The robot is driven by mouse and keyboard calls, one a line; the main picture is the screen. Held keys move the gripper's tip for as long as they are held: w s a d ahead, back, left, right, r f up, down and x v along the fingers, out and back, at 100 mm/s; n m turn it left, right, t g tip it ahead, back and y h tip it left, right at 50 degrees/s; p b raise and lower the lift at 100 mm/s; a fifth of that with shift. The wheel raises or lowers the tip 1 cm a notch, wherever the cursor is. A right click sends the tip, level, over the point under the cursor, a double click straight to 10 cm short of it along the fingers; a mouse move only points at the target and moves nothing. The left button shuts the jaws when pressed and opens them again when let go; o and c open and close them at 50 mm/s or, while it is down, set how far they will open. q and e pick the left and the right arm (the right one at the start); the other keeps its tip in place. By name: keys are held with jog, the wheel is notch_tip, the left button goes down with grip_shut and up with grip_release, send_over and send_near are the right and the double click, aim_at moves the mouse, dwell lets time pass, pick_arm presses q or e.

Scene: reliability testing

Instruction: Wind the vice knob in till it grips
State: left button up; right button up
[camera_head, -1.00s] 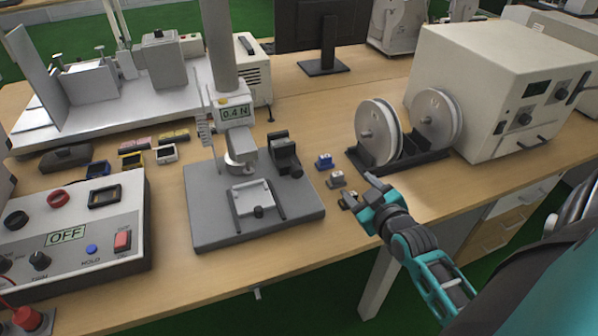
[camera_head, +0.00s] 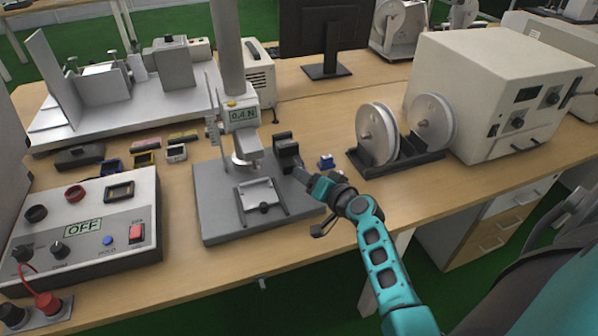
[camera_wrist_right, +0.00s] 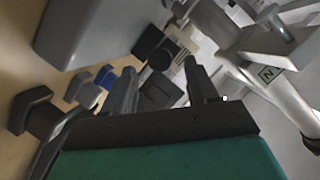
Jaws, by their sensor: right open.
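The dark vice (camera_head: 286,152) stands at the right edge of the grey test stand base. In the right wrist view its round black knob (camera_wrist_right: 160,58) lies ahead between my two finger lines, in front of a dark body. In the head view my right gripper (camera_head: 302,177) is just in front of the vice and covers the knob side. In the wrist view my right gripper (camera_wrist_right: 162,72) is open, with a finger on each side of the knob. I cannot tell whether either finger touches it. My left gripper is not in view.
Two reels (camera_head: 377,133) stand further right. A control box (camera_head: 85,235) reading OFF is at left.

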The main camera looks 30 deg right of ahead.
jog(key=x, duration=0.4)
jog(key=shift+w, duration=0.1)
jog(key=shift+w+f+b, duration=0.25)
jog(key=shift+w+b, duration=0.1)
jog(key=shift+w, duration=0.35)
jog(key=c, duration=1)
jog(key=m+b, duration=0.1)
jog(key=b, duration=0.2)
jog(key=shift+f+t+y, duration=0.3)
jog(key=shift+f+y, duration=0.05)
jog(key=shift+y, duration=0.05)
jog(key=shift+r+m, duration=0.35)
jog(key=shift+m, duration=0.05)
jog(key=shift+c, duration=0.2)
